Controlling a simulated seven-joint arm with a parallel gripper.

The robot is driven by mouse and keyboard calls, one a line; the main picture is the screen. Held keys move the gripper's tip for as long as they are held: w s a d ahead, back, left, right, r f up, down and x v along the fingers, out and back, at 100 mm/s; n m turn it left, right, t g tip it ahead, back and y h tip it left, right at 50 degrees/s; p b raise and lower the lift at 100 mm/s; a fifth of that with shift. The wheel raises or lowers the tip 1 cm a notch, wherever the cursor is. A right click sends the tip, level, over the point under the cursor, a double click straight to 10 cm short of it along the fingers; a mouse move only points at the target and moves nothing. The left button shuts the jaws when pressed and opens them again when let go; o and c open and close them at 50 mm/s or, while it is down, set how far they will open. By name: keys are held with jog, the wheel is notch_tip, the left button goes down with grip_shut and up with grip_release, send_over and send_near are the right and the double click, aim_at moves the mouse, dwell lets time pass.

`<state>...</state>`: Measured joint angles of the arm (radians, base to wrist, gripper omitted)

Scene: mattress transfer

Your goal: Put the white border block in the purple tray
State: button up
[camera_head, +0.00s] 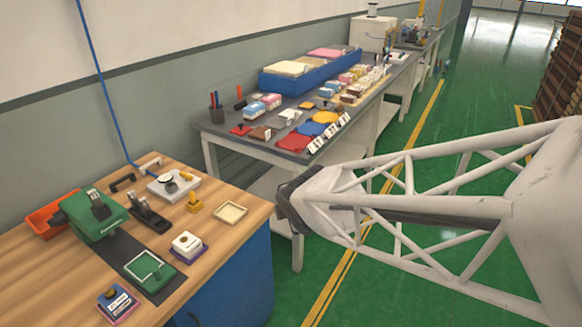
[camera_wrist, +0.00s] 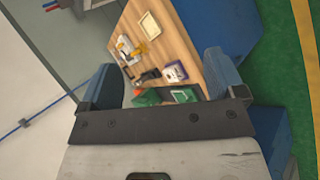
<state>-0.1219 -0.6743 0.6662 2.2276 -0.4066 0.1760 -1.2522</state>
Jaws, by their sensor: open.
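A white block (camera_head: 187,241) with a dark round mark on top stands on a small purple tray (camera_head: 186,257) on the wooden bench; I take it for the white border block. The white block also shows in the wrist view (camera_wrist: 173,72), with purple along its edge. In the wrist view my gripper (camera_wrist: 165,88) is open, its two blue-grey fingers wide apart.
The wooden bench (camera_head: 70,262) also holds an empty cream tray (camera_head: 230,212), a green frame (camera_head: 149,270), a blue-and-white block (camera_head: 117,302), a green machine (camera_head: 97,217) and an orange bin (camera_head: 48,222). A crowded grey table (camera_head: 290,140) stands behind. Green floor is open at right.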

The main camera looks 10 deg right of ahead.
jog(key=s+d+r+m+g, duration=0.2)
jog(key=s+r+m+g, duration=0.1)
jog(key=s+m, duration=0.6)
jog(key=s+d+r+m+g, duration=0.3)
jog(key=s+r+m, duration=0.2)
jog(key=s+m, duration=0.4)
jog(key=shift+s+m, duration=0.35)
jog(key=shift+m, duration=0.75)
